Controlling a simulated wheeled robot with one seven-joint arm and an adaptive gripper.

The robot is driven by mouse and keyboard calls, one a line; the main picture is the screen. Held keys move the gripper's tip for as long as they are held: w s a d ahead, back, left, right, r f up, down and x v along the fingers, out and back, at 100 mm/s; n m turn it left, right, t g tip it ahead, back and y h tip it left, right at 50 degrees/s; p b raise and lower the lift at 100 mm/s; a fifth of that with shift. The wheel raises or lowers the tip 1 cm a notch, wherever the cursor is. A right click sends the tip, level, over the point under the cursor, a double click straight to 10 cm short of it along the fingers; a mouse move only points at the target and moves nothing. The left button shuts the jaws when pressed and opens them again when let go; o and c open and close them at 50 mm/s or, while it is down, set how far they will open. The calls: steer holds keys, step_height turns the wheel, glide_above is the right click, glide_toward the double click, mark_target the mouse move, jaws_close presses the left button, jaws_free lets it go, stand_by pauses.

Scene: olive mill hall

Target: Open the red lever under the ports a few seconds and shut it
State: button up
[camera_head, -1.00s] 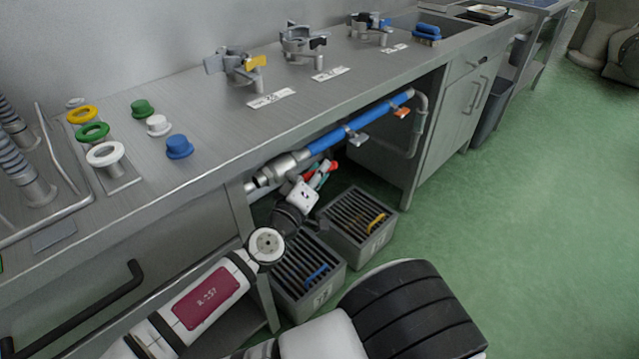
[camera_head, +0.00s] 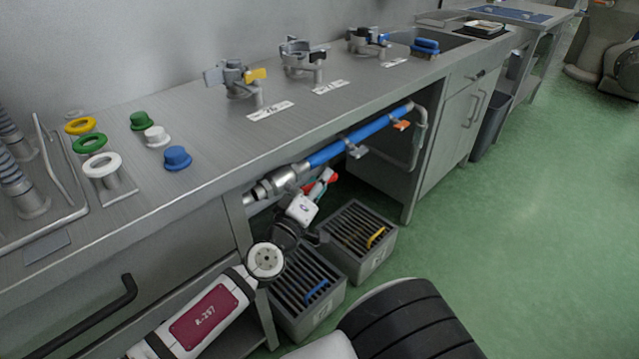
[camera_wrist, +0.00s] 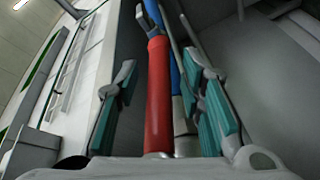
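The red lever (camera_wrist: 158,95) lies between my gripper's two teal-padded fingers in the wrist view. My gripper (camera_wrist: 162,108) is open, with a gap showing on each side of the lever. In the head view the lever's red end (camera_head: 331,176) shows under the bench, just below a metal and blue pipe (camera_head: 335,148). My gripper (camera_head: 322,186) is beside it there, partly hidden by my wrist. The ports on the bench top are clamp-like fittings; the nearest one (camera_head: 236,80) has a yellow handle.
Two grey slatted crates stand on the floor under the pipe, one with a blue handle (camera_head: 316,291) and one with a yellow handle (camera_head: 376,237). An orange lever (camera_head: 401,125) is farther along the pipe.

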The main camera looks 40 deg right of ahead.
steer(key=shift+a, duration=0.1)
steer(key=v, duration=0.7)
stand_by(0.4)
steer(key=shift+s+a, duration=0.1)
steer(key=shift+a, duration=0.05)
stand_by(0.3)
